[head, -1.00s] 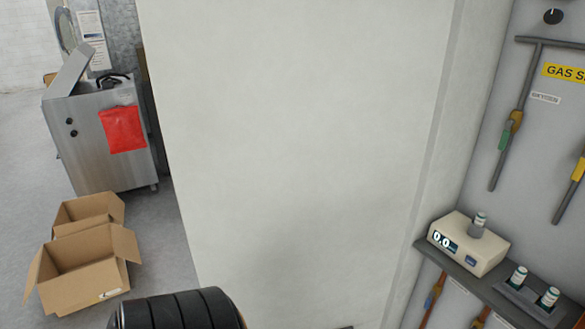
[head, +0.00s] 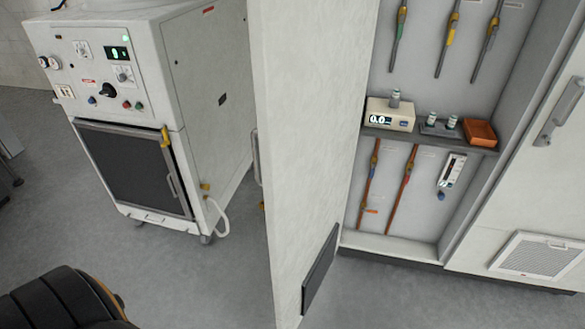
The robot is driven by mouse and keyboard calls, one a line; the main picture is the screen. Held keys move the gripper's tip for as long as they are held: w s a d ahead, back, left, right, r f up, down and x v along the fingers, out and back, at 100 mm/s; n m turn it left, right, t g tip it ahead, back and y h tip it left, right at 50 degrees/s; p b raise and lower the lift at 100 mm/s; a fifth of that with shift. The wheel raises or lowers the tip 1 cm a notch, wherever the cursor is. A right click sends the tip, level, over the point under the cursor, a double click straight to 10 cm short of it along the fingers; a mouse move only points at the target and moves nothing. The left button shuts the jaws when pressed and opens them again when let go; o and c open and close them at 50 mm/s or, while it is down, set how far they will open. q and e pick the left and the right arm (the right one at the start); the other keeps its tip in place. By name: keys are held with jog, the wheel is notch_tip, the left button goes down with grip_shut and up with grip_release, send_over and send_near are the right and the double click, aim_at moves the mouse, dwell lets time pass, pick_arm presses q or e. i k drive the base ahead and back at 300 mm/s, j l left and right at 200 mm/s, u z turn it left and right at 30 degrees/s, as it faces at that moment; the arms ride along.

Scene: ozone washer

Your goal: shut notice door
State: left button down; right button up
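A tall white door (head: 302,120) stands open in the middle of the head view, seen steeply from the side. A metal handle (head: 256,158) shows at its left edge, and a dark plate (head: 320,268) is low on the face turned to the cabinet. No notice is visible on the door. The open cabinet (head: 360,241) is to its right, with its inside exposed. Neither of my grippers is in view.
A white machine (head: 205,95) with a dark front stands left of the door. A cabinet shelf (head: 425,136) holds a meter (head: 389,115), small vials and an orange tray (head: 480,133). A closed white panel (head: 530,190) is at right. Grey floor (head: 215,275) lies clear left of the door.

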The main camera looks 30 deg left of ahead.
aim_at(311, 60)
jog(key=j+z, duration=0.4)
jog(key=j, duration=1.45)
jog(key=k, duration=0.05)
